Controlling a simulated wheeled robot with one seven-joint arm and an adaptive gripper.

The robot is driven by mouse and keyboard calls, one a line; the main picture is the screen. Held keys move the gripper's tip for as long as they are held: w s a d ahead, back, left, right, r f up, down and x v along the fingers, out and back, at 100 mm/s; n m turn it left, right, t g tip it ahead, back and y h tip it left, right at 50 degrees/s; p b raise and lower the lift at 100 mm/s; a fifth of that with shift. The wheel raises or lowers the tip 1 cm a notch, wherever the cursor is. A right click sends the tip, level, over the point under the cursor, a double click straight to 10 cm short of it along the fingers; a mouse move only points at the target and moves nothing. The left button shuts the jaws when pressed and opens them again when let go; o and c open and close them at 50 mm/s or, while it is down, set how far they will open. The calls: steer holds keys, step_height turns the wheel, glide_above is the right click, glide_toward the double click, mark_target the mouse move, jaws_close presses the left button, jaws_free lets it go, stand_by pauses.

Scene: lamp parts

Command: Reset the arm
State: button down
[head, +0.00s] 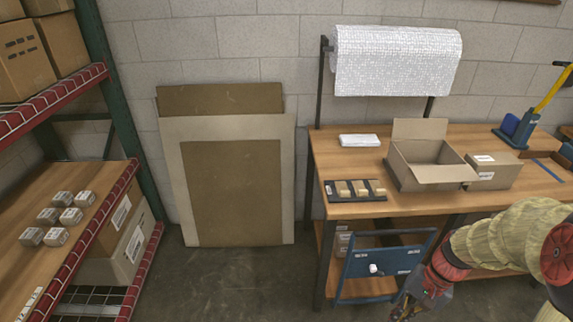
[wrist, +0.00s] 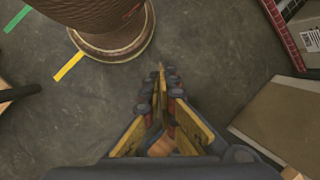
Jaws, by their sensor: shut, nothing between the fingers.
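My gripper (wrist: 161,88) shows in the wrist view, pointing down over the grey floor with its yellow fingers meeting at the tips. It is shut and empty. In the head view, my gripper (head: 402,308) is low at the right, in front of the workbench (head: 440,141), and partly cut off by the bottom edge. My arm reaches in from the right edge and hides part of the bench's lower right side.
A shelf rack (head: 128,185) with small boxes (head: 60,215) stands at the left. Flat panels (head: 238,190) lean on the wall. An open carton (head: 430,165) and a dark tray (head: 345,196) sit on the bench. A brown spool (wrist: 110,40) stands near my gripper.

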steer(key=s+a+r+n+t+h, duration=0.1)
steer(key=s+a+r+n+t, duration=0.1)
steer(key=r, duration=0.5)
steer(key=s+a+r+n+t+h, duration=0.1)
steer(key=a+r+n+t, duration=0.1)
steer(key=r, duration=0.6)
steer(key=s+a+r+n+t+h, duration=0.2)
steer(key=a+r+n+t, duration=0.1)
steer(key=r, duration=0.4)
steer(key=shift+s+a+r+p, duration=0.15)
steer(key=shift+s+a+p, duration=0.2)
steer(key=shift+a, duration=0.5)
